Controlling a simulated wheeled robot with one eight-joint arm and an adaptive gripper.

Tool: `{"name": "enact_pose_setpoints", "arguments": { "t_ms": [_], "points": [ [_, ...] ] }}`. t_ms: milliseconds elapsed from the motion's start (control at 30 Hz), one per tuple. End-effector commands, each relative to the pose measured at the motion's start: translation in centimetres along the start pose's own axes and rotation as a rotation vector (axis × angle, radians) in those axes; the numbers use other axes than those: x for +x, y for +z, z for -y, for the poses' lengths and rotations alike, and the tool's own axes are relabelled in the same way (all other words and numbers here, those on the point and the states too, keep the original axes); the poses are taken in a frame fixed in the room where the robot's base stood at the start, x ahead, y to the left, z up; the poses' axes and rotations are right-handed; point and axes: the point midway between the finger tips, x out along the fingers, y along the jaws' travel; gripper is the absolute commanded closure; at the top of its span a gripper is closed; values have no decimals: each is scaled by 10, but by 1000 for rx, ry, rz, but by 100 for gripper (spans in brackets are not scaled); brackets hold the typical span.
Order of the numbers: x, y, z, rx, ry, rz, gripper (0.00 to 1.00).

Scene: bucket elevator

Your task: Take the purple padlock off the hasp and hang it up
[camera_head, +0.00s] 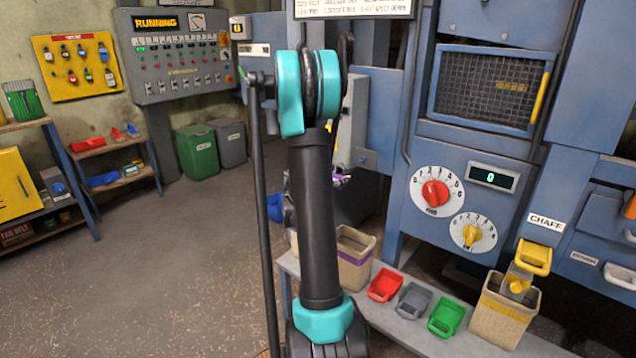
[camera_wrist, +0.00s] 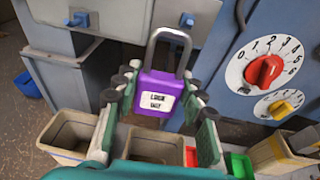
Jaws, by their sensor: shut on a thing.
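The purple padlock (camera_wrist: 158,92) is upright in the wrist view, its white label facing the camera and its grey shackle pointing up. My gripper (camera_wrist: 157,100) is shut on the padlock body, one finger at each side. The shackle stands in front of a grey machine panel, and I see no hasp passing through it. In the head view the padlock is a small purple patch (camera_head: 338,177), mostly hidden behind my arm. A yellow board (camera_head: 92,83) with several small padlocks or tags hangs on the far left wall.
A low bench with bins (camera_head: 355,255) and red, grey and green scoops stands below the machine. The machine has a red dial (camera_head: 435,193) and a yellow dial (camera_head: 473,234). A control panel (camera_head: 178,55) reads RUNNING. The floor at left is clear.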

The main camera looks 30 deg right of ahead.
Motion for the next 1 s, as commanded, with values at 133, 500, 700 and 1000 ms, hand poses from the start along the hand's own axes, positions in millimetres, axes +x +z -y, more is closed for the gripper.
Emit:
{"name": "enact_pose_setpoints", "arguments": {
  "t_ms": [133,500,700,1000],
  "points": [
    [3,8,15,10,-46,-6,92],
    [17,12,19,13,-57,-7,92],
    [29,15,20,13,-58,-7,92],
    [48,19,21,12,-57,-7,92]
  ]
}}
